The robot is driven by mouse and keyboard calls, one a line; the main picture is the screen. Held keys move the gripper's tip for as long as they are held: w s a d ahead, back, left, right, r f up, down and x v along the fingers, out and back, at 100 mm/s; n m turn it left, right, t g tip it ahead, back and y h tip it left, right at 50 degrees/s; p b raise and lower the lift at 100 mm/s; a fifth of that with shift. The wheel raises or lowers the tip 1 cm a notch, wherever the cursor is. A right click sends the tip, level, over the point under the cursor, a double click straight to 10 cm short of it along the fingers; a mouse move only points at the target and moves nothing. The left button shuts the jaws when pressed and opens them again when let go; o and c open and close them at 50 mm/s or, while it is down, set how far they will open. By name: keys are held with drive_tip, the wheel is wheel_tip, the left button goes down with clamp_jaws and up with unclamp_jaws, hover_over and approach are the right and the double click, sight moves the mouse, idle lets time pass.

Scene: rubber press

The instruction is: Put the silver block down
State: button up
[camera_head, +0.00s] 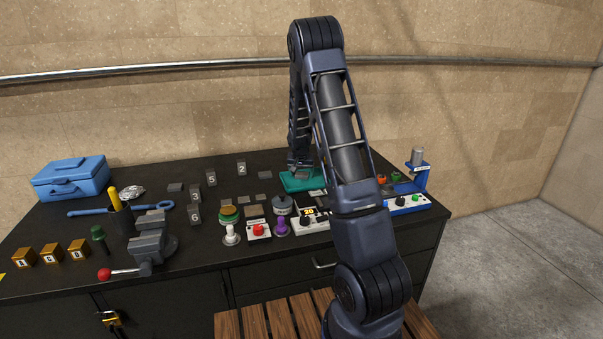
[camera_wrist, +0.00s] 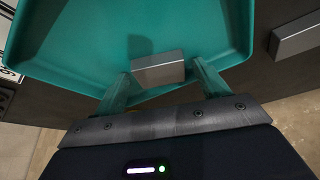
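The silver block (camera_wrist: 158,70) is a small grey box between my fingertips in the wrist view. I cannot tell whether the block touches the tray floor. In the head view my gripper (camera_head: 299,168) is low over the teal tray (camera_head: 292,184) at the back of the table; the block is not clearly visible there.
Another grey block (camera_wrist: 297,37) lies outside the tray. Numbered dark blocks (camera_head: 241,168) stand left of the tray. A control box (camera_head: 311,223) with a display is in front, and a blue press (camera_head: 418,180) is at the right. A vise (camera_head: 148,246) and blue toolbox (camera_head: 72,179) are at the left.

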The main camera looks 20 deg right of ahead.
drive_tip(key=shift+r, duration=0.1)
drive_tip(key=s+d+f+v, duration=0.1)
drive_tip(key=s+v, duration=0.2)
drive_tip(key=v, duration=0.9)
drive_tip(key=s+d+f+v, duration=0.1)
drive_tip(key=s+v, duration=0.1)
drive_tip(key=v, duration=0.9)
drive_tip(key=s+a+r+n+y, duration=0.1)
drive_tip(key=s+r, duration=0.3)
drive_tip(key=s, duration=1.3)
drive_tip(key=s+a+r+n, duration=0.2)
drive_tip(key=s+r, duration=0.3)
drive_tip(key=s, duration=1.2)
drive_tip(key=shift+a+n+y, duration=0.25)
drive_tip(key=shift+n+y, duration=0.15)
drive_tip(key=shift+n, duration=0.4)
drive_tip(key=shift+s, duration=0.1)
